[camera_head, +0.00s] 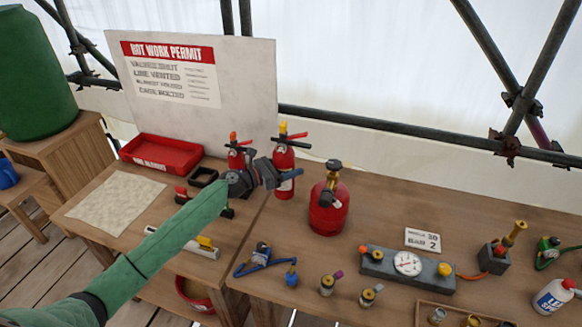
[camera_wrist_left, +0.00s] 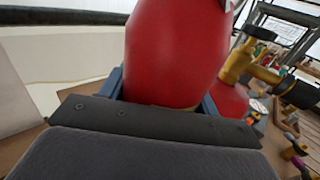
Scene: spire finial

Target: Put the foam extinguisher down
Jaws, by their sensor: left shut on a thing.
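A red extinguisher (camera_head: 284,158) with a yellow mark at its top and a dark hose stands upright in the grip of my left gripper (camera_head: 286,176). In the left wrist view its smooth red body (camera_wrist_left: 172,50) fills the space between the blue fingers. The base is close to the wooden tabletop; I cannot tell if it touches. A second red extinguisher (camera_head: 236,156) with an orange-red top stands just left, partly hidden by my wrist. No readable label shows which is foam. My right gripper is not in view.
A red gas cylinder (camera_head: 328,208) with a brass valve stands close on the right. A red tray (camera_head: 161,155), a black open box (camera_head: 203,177) and the permit board (camera_head: 205,85) are to the left and behind. A gauge block (camera_head: 405,266) and several fittings occupy the front right.

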